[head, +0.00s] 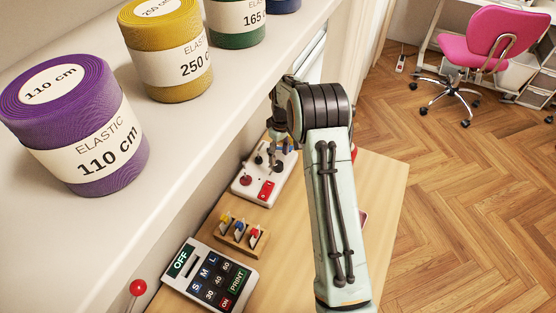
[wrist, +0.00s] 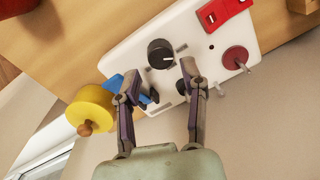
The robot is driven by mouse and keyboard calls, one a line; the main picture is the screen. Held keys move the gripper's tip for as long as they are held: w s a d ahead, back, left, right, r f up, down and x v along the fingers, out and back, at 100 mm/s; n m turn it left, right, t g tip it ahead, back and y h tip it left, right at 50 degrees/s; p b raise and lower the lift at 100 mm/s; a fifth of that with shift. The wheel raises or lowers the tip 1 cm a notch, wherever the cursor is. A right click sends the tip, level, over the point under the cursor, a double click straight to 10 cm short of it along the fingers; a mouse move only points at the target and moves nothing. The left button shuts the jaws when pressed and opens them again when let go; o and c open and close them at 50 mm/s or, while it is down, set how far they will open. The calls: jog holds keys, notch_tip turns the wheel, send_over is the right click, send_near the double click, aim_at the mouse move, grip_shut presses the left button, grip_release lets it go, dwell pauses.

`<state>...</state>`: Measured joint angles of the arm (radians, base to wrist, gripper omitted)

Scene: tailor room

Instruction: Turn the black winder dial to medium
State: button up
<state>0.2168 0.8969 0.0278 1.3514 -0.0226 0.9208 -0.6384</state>
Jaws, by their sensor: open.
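The black winder dial (wrist: 160,53) sits on a white panel (wrist: 125,53) in the wrist view. It is round, with a pale pointer line on its right side and small grey marks around it. My gripper (wrist: 158,86) is open, its fingers spread over the panel's edge just below the dial in the picture. Nothing is between the fingers, and they do not enclose the dial. In the head view my gripper (head: 274,151) is over the far part of the white panel (head: 249,194) and partly hides it, so the dial's setting cannot be read there.
The panel also carries a red knob (wrist: 235,57) and a red switch block (wrist: 222,11). A yellow spool (wrist: 90,113) and a blue part (wrist: 110,88) are beside the left finger. A keypad (head: 209,275) and a wooden holder (head: 238,234) stand nearer. A shelf (head: 185,130) overhangs left.

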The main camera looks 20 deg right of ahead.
aim_at(278, 164)
jog(key=shift+f, duration=1.9)
grip_shut()
jog(key=shift+m, duration=0.4)
jog(key=m, duration=0.4)
jog(key=shift+s+m, duration=0.1)
jog(key=shift+m, duration=0.3)
jog(key=m, duration=0.5)
jog(key=shift+a, duration=0.1)
jog(key=shift+m+t, duration=0.3)
jog(key=shift+m, duration=0.1)
